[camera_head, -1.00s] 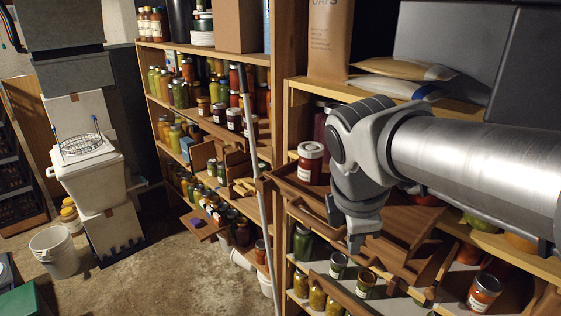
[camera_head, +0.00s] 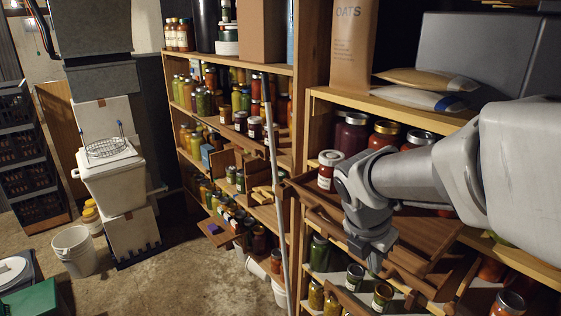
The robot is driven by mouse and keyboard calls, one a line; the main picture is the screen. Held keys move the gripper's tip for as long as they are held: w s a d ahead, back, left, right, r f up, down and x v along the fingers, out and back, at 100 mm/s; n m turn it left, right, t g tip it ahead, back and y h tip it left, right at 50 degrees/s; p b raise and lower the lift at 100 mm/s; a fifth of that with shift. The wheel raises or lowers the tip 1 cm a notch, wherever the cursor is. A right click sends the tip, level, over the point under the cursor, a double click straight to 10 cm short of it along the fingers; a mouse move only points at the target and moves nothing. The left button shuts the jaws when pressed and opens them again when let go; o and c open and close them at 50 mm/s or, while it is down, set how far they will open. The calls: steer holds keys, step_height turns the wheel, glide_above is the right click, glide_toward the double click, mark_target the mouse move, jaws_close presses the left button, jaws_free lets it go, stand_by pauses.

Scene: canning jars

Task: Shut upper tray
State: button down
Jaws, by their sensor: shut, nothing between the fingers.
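The upper tray (camera_head: 432,236) is a brown wooden drawer in the right-hand shelf unit. It sticks out from the shelf, and its front slants from upper left to lower right. My gripper (camera_head: 374,264) points down at the tray's front, with its fingers shut and empty. It overlaps the tray in the picture, and I cannot tell whether it touches it. My wrist and arm hide part of the tray's inside and front. A lower wooden tray front (camera_head: 348,301) shows below, with jars behind it.
A red jar with a white lid (camera_head: 328,170) stands close by the upper tray's left end. Several dark jars (camera_head: 352,134) stand behind my arm. A pale pole (camera_head: 276,200) leans before the left shelves. The floor (camera_head: 190,270) to the left is mostly clear, beside a white bucket (camera_head: 75,250).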

steer(key=shift+w+d+f+p, duration=0.1)
steer(key=shift+w+d+f, duration=0.15)
steer(key=shift+w+d, duration=0.3)
steer(key=shift+w+d+f+p, duration=0.1)
steer(key=shift+w+d+f, duration=0.15)
steer(key=shift+d, duration=0.45)
steer(key=shift+w+d+f+p, duration=0.1)
steer(key=shift+w+d+f, duration=0.1)
steer(key=shift+w+d, duration=0.35)
steer(key=w+d+p, duration=0.2)
steer(key=w+d, duration=0.2)
steer(key=d, duration=0.1)
steer(key=w+d+p, duration=0.3)
steer(key=w+d, duration=0.1)
steer(key=d, duration=0.2)
steer(key=w+d+p, duration=0.3)
steer(key=w+d, duration=0.1)
steer(key=d, duration=0.2)
steer(key=shift+w+d, duration=0.15)
steer(key=shift+w, duration=0.05)
steer(key=shift+a, duration=0.2)
